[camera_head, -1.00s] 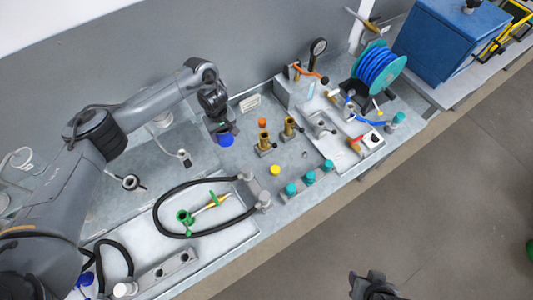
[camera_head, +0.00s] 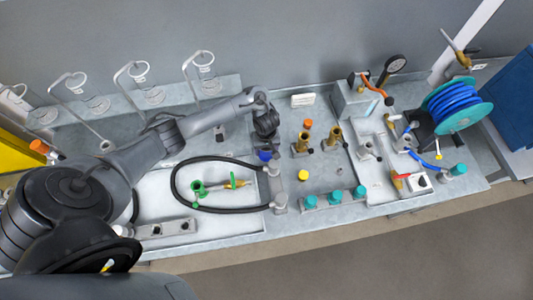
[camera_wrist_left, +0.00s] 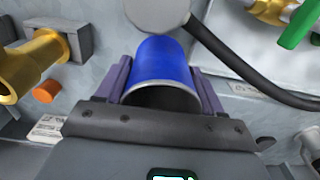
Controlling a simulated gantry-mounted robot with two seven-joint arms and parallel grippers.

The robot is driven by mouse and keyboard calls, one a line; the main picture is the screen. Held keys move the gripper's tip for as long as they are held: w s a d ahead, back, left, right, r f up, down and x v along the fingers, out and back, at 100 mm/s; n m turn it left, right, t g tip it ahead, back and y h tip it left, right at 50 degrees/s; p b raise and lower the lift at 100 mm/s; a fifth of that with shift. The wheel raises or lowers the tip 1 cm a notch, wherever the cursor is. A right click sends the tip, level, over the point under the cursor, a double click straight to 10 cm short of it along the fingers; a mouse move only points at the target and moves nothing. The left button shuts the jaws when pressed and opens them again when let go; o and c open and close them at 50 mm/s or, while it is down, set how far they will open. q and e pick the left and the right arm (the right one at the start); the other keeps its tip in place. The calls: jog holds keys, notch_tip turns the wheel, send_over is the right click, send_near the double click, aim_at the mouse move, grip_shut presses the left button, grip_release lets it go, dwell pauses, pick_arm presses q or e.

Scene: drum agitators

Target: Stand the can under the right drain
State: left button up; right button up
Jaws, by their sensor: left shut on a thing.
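My left gripper (camera_head: 265,140) is shut on a blue can (camera_head: 265,155). In the left wrist view the gripper (camera_wrist_left: 163,75) has its purple fingers on both sides of the can (camera_wrist_left: 163,62), whose open rim faces the camera. It is left of two brass fittings, the left one (camera_head: 303,142) and the right one (camera_head: 333,136). I cannot tell whether these are the drains, or whether the can touches the bench. A brass fitting (camera_wrist_left: 30,65) also shows at the left of the wrist view. My right gripper is not in view.
A black hose (camera_head: 187,163) loops around a green valve piece (camera_head: 199,188), its grey end fitting (camera_head: 272,171) close to the can. An orange cap (camera_head: 308,125) and a yellow cap (camera_head: 303,176) stand near the brass fittings.

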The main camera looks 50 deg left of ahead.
aim_at(267, 155)
pick_arm(q)
jog(key=shift+f+b, duration=0.8)
jog(key=shift+f, duration=2.2)
jog(key=shift+f, duration=0.1)
jog(key=o, duration=1)
jog(key=shift+w, duration=0.1)
notch_tip(267, 155, up, 11)
jog(key=p, duration=0.5)
jog(key=shift+f, duration=0.15)
jog(key=shift+r, duration=0.35)
jog(key=shift+r+p, duration=0.45)
jog(key=shift+p, duration=0.1)
jog(key=shift+c, duration=1.4)
